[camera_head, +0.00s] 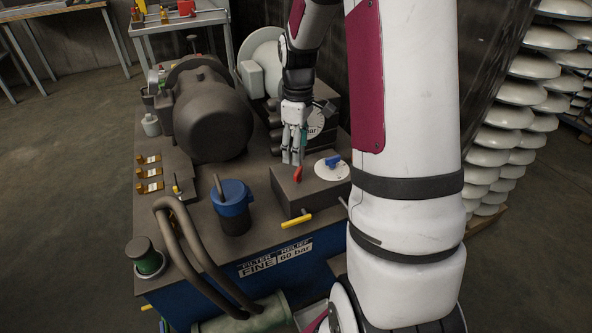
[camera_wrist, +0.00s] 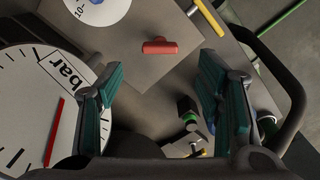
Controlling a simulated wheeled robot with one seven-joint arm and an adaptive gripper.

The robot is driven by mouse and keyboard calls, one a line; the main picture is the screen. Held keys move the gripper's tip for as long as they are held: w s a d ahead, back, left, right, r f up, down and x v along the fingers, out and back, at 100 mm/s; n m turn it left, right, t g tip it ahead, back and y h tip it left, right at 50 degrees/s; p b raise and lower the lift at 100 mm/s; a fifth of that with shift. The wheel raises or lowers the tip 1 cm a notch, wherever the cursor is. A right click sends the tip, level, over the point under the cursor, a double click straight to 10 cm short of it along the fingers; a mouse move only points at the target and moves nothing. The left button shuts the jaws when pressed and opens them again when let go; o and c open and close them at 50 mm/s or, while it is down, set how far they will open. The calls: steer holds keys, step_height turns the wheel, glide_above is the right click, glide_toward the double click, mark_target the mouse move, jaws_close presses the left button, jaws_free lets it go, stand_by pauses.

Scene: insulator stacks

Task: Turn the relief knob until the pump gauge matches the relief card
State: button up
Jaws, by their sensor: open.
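The relief card (camera_head: 295,251) on the blue front panel reads "60 bar". A red T-shaped knob (camera_head: 298,174) stands on a dark box; it also shows in the wrist view (camera_wrist: 159,47). To its right a blue knob (camera_head: 333,160) sits on a white scale disc (camera_head: 327,172). No label shows which is the relief knob. The white gauge (camera_head: 317,122), marked bar, is partly behind my gripper. In the wrist view, the gauge (camera_wrist: 28,105) shows a red needle, but its exact reading is unclear. My gripper (camera_head: 292,161) is open and empty above the red knob.
A blue-topped filter canister (camera_head: 232,200), a yellow handle (camera_head: 297,220) and thick hoses (camera_head: 190,255) stand around the box. A large dark motor (camera_head: 211,115) is behind to the left. White insulator stacks (camera_head: 530,95) rise at the right. The floor at left is clear.

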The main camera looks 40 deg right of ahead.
mark_target(298, 170)
step_height(298, 170, down, 7)
steer(key=shift+f+b, duration=0.1)
steer(key=shift+b, duration=0.85)
steer(key=shift+c, duration=0.2)
steer(key=c, duration=1.1)
